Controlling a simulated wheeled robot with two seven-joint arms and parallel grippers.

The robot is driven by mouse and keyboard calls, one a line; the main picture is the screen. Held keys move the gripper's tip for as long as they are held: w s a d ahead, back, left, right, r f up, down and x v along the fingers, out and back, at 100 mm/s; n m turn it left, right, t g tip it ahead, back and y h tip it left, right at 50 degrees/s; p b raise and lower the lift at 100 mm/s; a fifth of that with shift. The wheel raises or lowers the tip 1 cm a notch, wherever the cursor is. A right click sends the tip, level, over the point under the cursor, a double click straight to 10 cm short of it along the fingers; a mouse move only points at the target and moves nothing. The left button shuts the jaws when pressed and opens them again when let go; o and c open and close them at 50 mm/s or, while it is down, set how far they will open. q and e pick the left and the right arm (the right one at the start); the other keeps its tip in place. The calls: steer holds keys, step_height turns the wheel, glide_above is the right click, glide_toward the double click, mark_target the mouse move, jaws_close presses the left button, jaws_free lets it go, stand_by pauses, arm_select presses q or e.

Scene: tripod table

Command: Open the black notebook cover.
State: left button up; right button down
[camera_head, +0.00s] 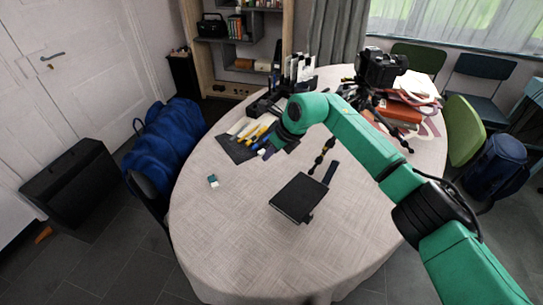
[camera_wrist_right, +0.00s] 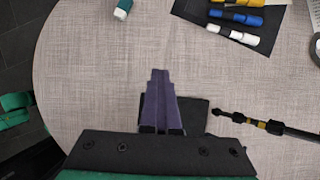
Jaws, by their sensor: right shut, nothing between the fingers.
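In the right wrist view the notebook (camera_wrist_right: 195,115) shows only in part, behind the fingers. My right gripper (camera_head: 267,152) is shut and empty, pointing down above the table, to the upper left of the notebook in the head view. Its purple fingers (camera_wrist_right: 161,85) are together in the right wrist view and overlap the notebook's edge there; I cannot tell their height above it. My left gripper is not in view.
The pale round table (camera_head: 220,240) is clear in front. A teal and white eraser (camera_head: 212,181) lies left of the notebook. A dark mat (camera_head: 235,150) holds several markers. A thin black rod (camera_head: 322,155) lies behind the notebook. A camera on a tripod (camera_head: 380,70) stands at the back.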

steer(key=w+a+f+b, duration=0.3)
steer(key=a+b, duration=0.1)
steer(key=shift+w+a, duration=0.15)
stand_by(0.9)
steer(key=c, duration=1.2)
jaws_free()
steer(key=shift+f, duration=0.1)
steer(key=shift+o, duration=0.2)
step_height(320, 180, up, 8)
steer(key=p, duration=0.5)
